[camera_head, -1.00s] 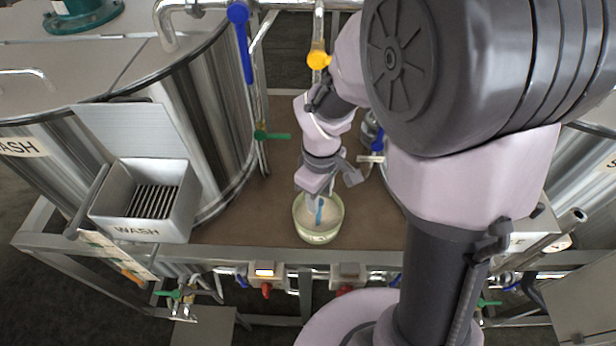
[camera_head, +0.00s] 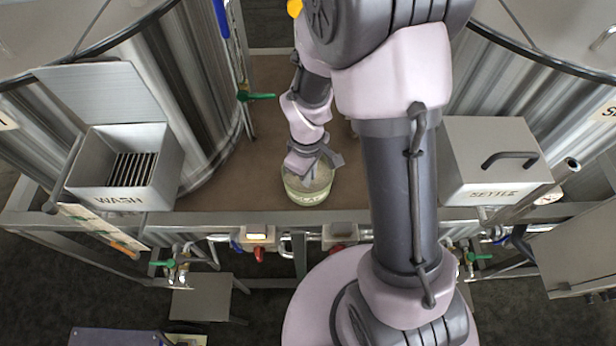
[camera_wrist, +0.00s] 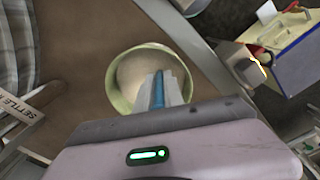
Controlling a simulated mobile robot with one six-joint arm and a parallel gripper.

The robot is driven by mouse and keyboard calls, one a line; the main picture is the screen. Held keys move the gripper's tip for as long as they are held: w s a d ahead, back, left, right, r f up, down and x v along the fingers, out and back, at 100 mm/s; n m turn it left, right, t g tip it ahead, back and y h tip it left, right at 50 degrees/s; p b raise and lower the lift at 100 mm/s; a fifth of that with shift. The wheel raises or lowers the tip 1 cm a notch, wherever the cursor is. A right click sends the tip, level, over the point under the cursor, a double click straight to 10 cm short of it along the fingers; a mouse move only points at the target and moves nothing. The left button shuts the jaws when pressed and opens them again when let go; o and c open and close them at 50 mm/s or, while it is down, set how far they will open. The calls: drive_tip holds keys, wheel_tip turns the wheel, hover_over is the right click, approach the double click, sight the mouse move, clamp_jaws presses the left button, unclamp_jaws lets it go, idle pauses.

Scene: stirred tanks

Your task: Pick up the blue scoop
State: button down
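The blue scoop (camera_wrist: 158,92) shows in the wrist view as an upright blue handle in front of the bowl's pale contents. The round pale green bowl (camera_wrist: 113,88) has a whitish fill; it also stands on the brown deck in the head view (camera_head: 306,197). My gripper (camera_wrist: 160,90) points down over the bowl, its pale fingers close against both sides of the blue handle, seemingly shut on it. In the head view my gripper (camera_head: 308,172) is low at the bowl and covers most of the scoop. The scoop's lower end is hidden.
A WASH box (camera_head: 130,175) with its lid up stands left, and a closed SETTLE box (camera_head: 497,165) right. Steel tanks (camera_head: 190,95) flank the deck. In the wrist view a container with tools (camera_wrist: 275,45) is at upper right. Brown deck (camera_head: 250,165) is free left of the bowl.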

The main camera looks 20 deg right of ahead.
wheel_tip(320, 180, up, 10)
drive_tip(key=shift+r+p, duration=0.1)
drive_tip(key=shift+p, duration=0.8)
